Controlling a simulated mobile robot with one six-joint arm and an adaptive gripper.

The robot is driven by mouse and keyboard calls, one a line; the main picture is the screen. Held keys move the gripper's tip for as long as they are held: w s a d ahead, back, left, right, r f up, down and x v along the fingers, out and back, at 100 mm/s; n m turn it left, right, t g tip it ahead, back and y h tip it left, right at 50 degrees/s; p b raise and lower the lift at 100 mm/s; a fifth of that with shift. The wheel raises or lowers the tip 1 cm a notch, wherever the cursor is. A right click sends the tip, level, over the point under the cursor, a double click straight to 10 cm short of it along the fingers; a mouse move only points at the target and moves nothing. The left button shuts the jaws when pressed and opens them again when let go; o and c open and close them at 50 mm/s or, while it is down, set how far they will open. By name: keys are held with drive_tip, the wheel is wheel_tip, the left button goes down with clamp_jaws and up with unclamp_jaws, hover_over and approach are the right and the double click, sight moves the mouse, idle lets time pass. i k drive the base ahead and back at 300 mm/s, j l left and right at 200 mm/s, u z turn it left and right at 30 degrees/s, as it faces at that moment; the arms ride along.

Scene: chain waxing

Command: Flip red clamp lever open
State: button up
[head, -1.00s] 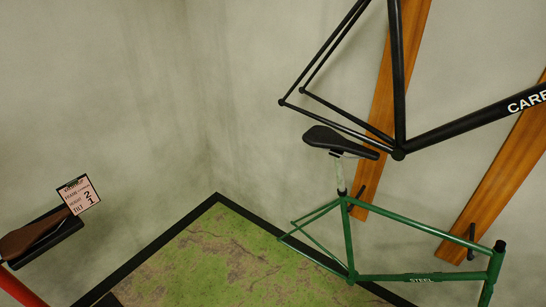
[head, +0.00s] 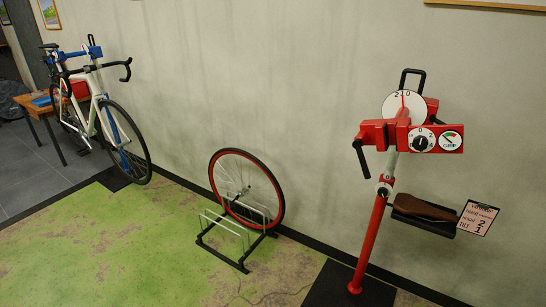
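A red repair stand (head: 372,235) stands on a dark floor mat near the wall, right of centre in the head view. Its red clamp head (head: 398,132) carries a white dial with numbers and a panel with a knob and a gauge. A black lever (head: 360,158) hangs from the left side of the clamp head. A black handle (head: 411,80) rises above the dial. I cannot make out a separate red lever, or whether the clamp is open. My gripper is not in view.
A brown saddle (head: 425,208) and a note card (head: 477,218) sit on a shelf on the stand. A wheel (head: 246,188) stands in a floor rack (head: 222,243). A white bike (head: 92,110) is held at far left. Green floor (head: 110,250) in front is clear.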

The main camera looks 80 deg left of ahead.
sight(357, 144)
drive_tip(key=u, duration=2.2)
